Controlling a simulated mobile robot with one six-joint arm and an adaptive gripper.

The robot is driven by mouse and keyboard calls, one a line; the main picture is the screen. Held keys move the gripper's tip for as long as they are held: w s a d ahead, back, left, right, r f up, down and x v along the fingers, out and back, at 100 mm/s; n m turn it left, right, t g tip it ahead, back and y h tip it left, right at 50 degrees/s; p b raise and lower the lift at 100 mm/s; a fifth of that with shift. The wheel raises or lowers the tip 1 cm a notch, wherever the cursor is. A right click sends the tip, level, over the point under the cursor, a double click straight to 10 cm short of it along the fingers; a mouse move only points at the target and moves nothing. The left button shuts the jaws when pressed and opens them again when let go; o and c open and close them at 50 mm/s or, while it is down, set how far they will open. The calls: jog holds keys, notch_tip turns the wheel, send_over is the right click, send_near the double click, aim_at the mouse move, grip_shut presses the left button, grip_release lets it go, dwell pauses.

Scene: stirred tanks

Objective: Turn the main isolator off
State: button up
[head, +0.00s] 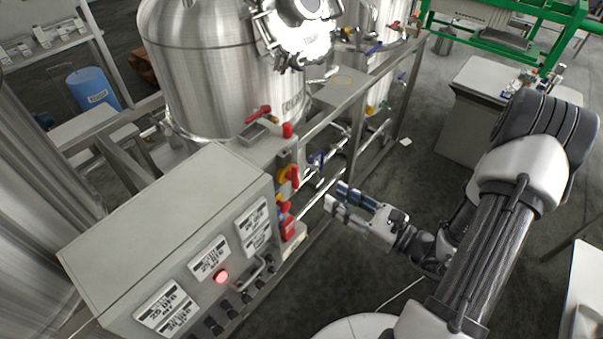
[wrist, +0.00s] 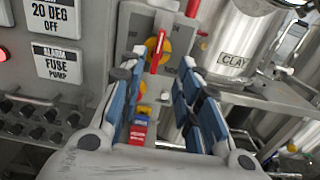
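The main isolator (head: 289,175) is a red handle on a yellow disc, on a grey plate at the right end of the control cabinet. In the wrist view the red isolator handle (wrist: 162,48) stands nearly upright, tilted slightly, with its yellow disc behind it. My gripper (head: 337,200) is to the right of the isolator in the head view and apart from it. In the wrist view my gripper (wrist: 158,85) has its blue-padded fingers spread, with the isolator seen between and beyond their tips. Nothing is held. Lettering on the isolator plate is not readable.
The grey cabinet (head: 165,235) carries labels, a lit red lamp (head: 221,276) and several black switches. A red and yellow device (wrist: 138,130) sits below the isolator. Steel tank (head: 205,70), frame rails and pipes stand behind. Open floor lies below my gripper.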

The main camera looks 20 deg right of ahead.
aim_at(298, 174)
jog(key=x, duration=1.2)
jog(key=shift+w+a, duration=0.1)
jog(key=shift+w, duration=0.05)
jog(key=shift+c, duration=0.6)
grip_shut()
